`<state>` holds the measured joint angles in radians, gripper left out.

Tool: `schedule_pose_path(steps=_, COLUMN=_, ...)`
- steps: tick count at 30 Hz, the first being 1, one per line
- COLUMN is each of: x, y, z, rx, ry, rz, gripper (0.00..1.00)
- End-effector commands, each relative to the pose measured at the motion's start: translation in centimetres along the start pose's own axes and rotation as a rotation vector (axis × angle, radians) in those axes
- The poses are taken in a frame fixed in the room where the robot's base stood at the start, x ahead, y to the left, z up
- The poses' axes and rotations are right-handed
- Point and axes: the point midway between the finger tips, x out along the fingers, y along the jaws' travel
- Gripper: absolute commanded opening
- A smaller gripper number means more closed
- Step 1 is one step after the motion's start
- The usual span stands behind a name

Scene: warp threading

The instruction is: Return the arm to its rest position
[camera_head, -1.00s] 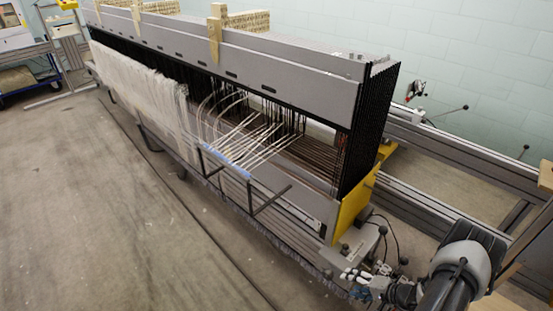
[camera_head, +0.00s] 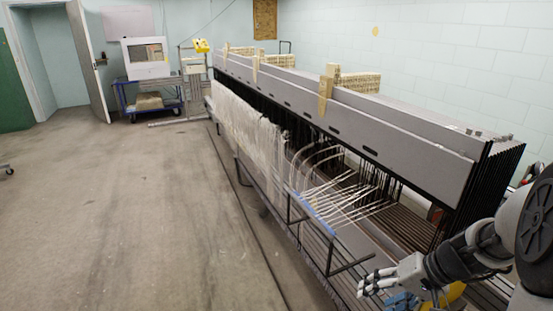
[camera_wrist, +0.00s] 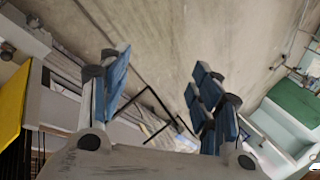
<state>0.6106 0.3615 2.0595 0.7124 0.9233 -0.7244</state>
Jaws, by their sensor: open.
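My gripper (camera_head: 378,282) is at the lower right of the head view, at the end of my raised arm. In the wrist view my gripper (camera_wrist: 160,78) has its blue-padded fingers spread apart, with nothing between them. The long grey loom frame (camera_head: 400,137) stands on the right side of the head view, behind my gripper. White warp threads (camera_head: 340,195) fan out from its middle over a blue strip (camera_head: 322,224). My gripper appears in front of the loom's near end; the exact gap cannot be told.
A black bracket (camera_head: 340,268) sticks out from the loom's front, left of my gripper. A blue cart (camera_head: 150,95) and an open door (camera_head: 88,60) are at the back left.

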Motion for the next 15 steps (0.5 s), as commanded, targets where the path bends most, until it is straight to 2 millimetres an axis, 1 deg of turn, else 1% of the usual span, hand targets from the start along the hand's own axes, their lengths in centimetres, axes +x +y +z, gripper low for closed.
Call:
schedule_pose_path(steps=1, x=-1.1, y=-2.4, z=1.4, rx=-0.051, ry=-0.006, rz=0.035, gripper=0.58)
schedule_pose_path(steps=3, x=-2.4, y=-4.8, z=3.4, rx=-0.101, ry=-0.015, rz=0.084, gripper=0.58)
schedule_pose_path(steps=5, x=-3.4, y=-6.5, z=5.3, rx=-0.144, ry=-0.017, rz=0.127, gripper=0.58)
schedule_pose_path(steps=6, x=-4.0, y=-7.5, z=6.5, rx=-0.171, ry=-0.015, rz=0.155, gripper=0.58)
schedule_pose_path(steps=10, x=-6.0, y=-9.9, z=10.7, rx=-0.26, ry=0.008, rz=0.243, gripper=0.58)
schedule_pose_path(steps=12, x=-7.0, y=-10.7, z=12.8, rx=-0.306, ry=0.031, rz=0.288, gripper=0.58)
schedule_pose_path(steps=15, x=-8.3, y=-11.3, z=15.7, rx=-0.366, ry=0.077, rz=0.346, gripper=0.58)
